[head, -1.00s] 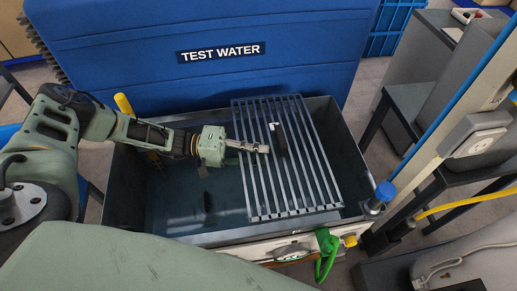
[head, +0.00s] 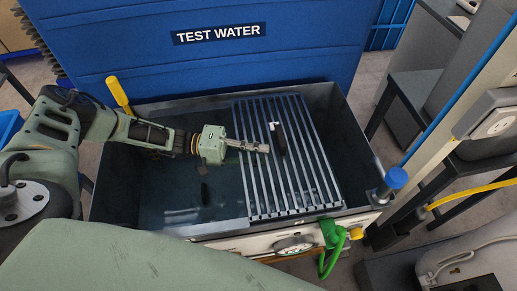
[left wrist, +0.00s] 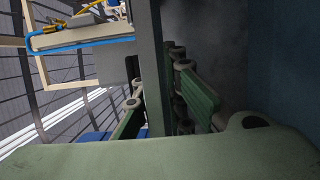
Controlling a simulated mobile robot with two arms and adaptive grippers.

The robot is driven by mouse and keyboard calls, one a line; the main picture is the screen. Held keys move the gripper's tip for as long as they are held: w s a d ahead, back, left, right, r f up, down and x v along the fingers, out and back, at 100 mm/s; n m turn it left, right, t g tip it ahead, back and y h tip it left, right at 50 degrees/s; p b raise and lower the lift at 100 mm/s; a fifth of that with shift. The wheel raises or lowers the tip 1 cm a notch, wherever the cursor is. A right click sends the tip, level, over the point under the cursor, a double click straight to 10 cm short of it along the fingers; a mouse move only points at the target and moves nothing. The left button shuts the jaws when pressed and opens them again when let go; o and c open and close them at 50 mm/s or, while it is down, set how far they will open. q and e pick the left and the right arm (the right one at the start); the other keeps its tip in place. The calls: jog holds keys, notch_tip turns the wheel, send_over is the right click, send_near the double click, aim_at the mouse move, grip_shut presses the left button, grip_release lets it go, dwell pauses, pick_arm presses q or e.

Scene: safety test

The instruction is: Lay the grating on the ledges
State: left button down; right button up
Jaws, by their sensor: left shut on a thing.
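The grating (head: 297,212) is a grey frame of parallel bars with a dark handle-like piece (head: 280,140) on it. It lies roughly level over the right half of an open grey tank (head: 122,200). My left gripper (head: 262,148) reaches in from the left and is shut on a bar near the grating's middle, just left of the dark piece. In the left wrist view, a grey bar of the grating (left wrist: 148,50) runs between the green fingers. The ledges cannot be made out, nor whether the grating touches the tank. My right gripper is not in view.
A blue panel labelled TEST WATER (head: 218,70) stands behind the tank. A green valve handle (head: 333,235) and a blue-capped fitting (head: 396,179) are at its front right. A small dark object (head: 205,193) shows in the tank's uncovered left half.

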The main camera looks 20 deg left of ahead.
pick_arm(q)
jog(key=c, duration=1.7)
grip_release()
jog(key=shift+r, duration=0.15)
jog(key=shift+s+f, duration=0.1)
jog(key=shift+f, duration=0.15)
jog(key=v, duration=1.2)
jog(key=shift+r, duration=0.2)
